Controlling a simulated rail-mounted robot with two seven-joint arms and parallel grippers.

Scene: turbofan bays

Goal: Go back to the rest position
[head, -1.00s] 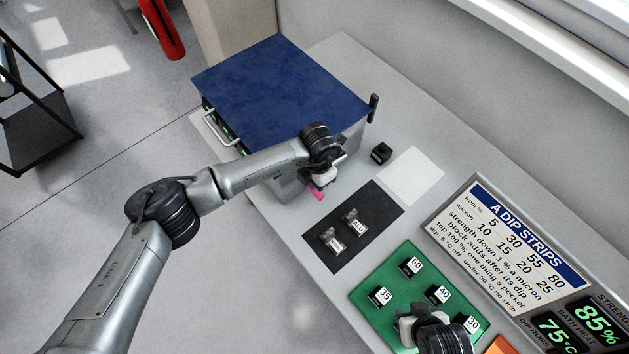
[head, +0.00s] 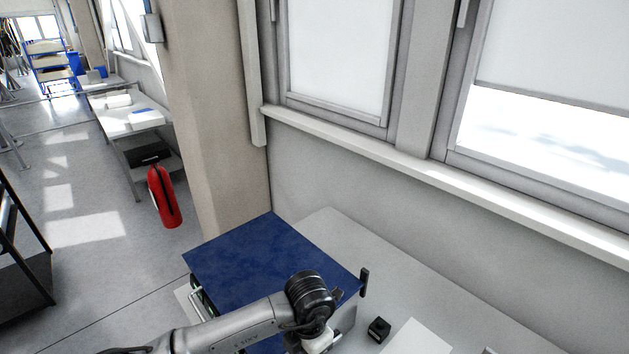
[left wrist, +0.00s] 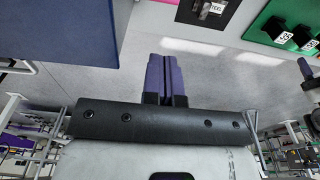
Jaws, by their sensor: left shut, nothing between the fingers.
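My left gripper shows in the left wrist view (left wrist: 166,78) with its two purple fingers pressed together and nothing between them. In the head view my left arm comes in low from the left, and its wrist is in front of the blue-topped cabinet (head: 265,250). The fingertips are hidden or cut off there. The cabinet's blue top also fills the upper left of the left wrist view (left wrist: 55,30). My right gripper does not show clearly in either view.
A small black block (head: 379,329) and a white sheet (head: 415,338) lie right of the cabinet. The left wrist view shows a black mat (left wrist: 233,12) with a STEEL label and a green mat (left wrist: 268,22) with labelled blocks. A red fire extinguisher (head: 163,197) stands behind. Windows line the wall.

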